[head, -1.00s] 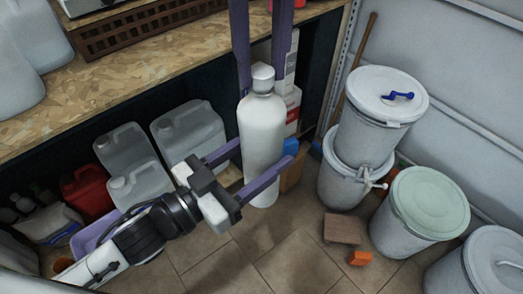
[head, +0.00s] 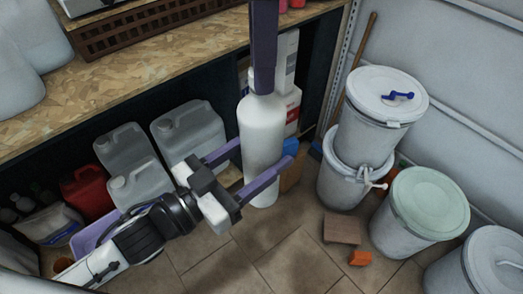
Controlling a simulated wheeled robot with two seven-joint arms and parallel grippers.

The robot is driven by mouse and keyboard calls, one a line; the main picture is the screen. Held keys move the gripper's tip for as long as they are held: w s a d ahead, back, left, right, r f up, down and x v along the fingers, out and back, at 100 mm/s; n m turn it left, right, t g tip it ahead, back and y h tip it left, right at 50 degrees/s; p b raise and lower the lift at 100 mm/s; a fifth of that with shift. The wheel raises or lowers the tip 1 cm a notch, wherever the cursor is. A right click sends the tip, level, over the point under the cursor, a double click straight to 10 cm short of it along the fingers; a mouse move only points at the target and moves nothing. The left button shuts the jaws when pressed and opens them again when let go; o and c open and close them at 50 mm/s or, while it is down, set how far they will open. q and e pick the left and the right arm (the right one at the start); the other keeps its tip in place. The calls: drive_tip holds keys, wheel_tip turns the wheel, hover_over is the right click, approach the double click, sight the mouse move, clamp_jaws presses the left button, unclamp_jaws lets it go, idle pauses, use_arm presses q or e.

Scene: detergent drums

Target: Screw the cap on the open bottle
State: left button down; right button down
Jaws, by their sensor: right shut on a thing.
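A white bottle (head: 262,125) stands upright on the floor in front of the dark shelf opening. How the cap sits on the neck is hidden.
A wood-board shelf (head: 130,85) runs behind. Clear canisters (head: 190,130) and a red canister (head: 88,190) stand below it. White lidded drums (head: 375,120) and a green-lidded drum (head: 425,210) stand at right. A brown block (head: 342,229) and an orange piece (head: 360,258) lie on the floor.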

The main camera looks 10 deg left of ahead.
drive_tip(key=m, duration=2.3)
drive_tip(key=shift+m, duration=0.3)
drive_tip(key=c, duration=1.4)
unclamp_jaws()
drive_tip(key=shift+o, duration=0.2)
wheel_tip(320, 180, up, 12)
